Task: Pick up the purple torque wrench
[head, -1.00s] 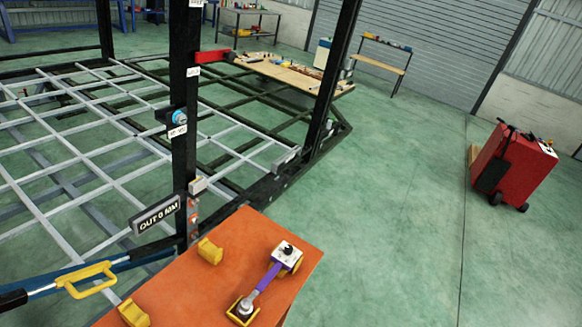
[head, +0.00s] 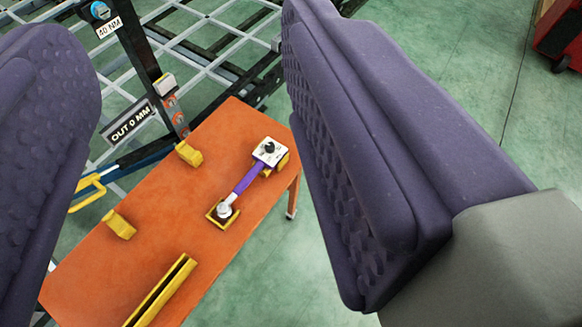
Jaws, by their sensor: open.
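The purple torque wrench (head: 244,179) lies on the orange table (head: 146,262), in the gap between my fingers as the head view shows it. Its white box-like end with a black knob points to the upper right, and its round silver end sits in a yellow cradle (head: 211,215). Another yellow support shows under the white end. My gripper (head: 205,175) is open and empty, with one dark purple padded finger at each side of the picture. The fingers look well apart from the wrench and nearer to the camera.
Two yellow blocks (head: 189,153) and a long yellow slotted holder (head: 160,292) are on the table. A red cabinet (head: 560,35) is far right. Green floor is clear right of the table.

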